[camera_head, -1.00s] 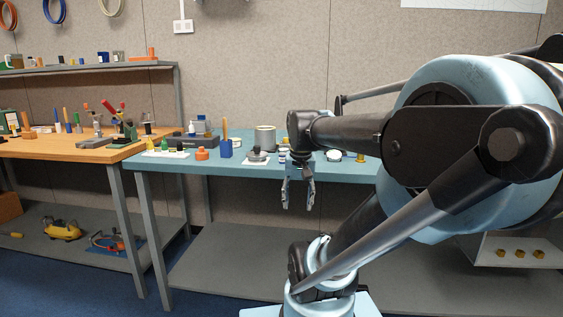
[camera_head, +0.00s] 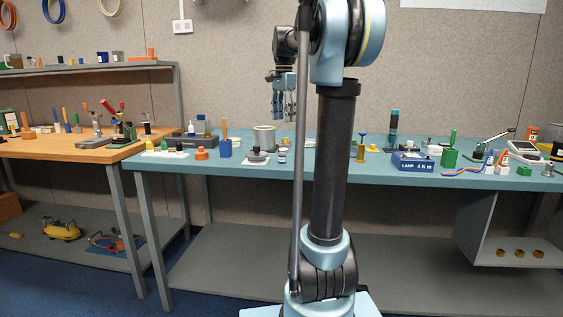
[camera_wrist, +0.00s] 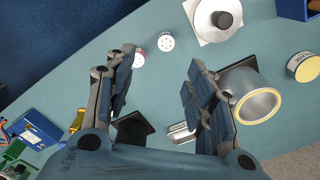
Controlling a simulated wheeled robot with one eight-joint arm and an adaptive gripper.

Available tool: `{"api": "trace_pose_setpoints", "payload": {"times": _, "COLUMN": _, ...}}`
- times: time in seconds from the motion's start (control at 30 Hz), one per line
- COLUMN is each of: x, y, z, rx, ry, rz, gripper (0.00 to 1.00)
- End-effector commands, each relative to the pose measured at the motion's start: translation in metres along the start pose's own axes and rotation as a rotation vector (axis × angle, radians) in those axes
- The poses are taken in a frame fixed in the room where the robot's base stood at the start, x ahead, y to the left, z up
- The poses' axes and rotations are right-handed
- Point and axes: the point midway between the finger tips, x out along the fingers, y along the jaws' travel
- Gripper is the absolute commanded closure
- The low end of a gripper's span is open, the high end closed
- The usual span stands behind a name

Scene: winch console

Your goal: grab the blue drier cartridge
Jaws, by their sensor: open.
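A small white cartridge with a blue band (camera_head: 282,155) stands upright near the front edge of the blue-green bench. In the wrist view it shows from above as a round perforated top (camera_wrist: 166,42). A similar cartridge with a red band (camera_wrist: 138,57) stands close beside it. In the head view my arm seems to hide that one. My gripper (camera_head: 283,118) is open and empty, pointing down above the bench. In the wrist view its spread fingers (camera_wrist: 160,68) frame bare bench just behind the two cartridges, touching neither.
A metal pot (camera_wrist: 258,95) stands beside my right-hand finger in the wrist view. A white plate with a dark knob (camera_head: 257,155) is left of the blue-banded cartridge. A blue lamp box (camera_head: 412,162) sits to the right. The bench edge and floor lie just beyond the cartridges.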

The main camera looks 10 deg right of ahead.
Motion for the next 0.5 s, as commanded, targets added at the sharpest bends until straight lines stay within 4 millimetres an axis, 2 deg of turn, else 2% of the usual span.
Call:
{"api": "trace_pose_setpoints", "payload": {"times": 0.17, "x": 0.000, "y": -0.009, "z": -0.005, "rx": 0.032, "ry": -0.003, "rz": 0.005, "gripper": 0.50}}
{"api": "trace_pose_setpoints", "payload": {"times": 0.27, "x": 0.012, "y": -0.009, "z": -0.005, "rx": 0.034, "ry": -0.003, "rz": 0.005, "gripper": 0.50}}
{"api": "trace_pose_setpoints", "payload": {"times": 0.5, "x": 0.054, "y": -0.009, "z": -0.005, "rx": 0.033, "ry": -0.003, "rz": 0.005, "gripper": 0.50}}
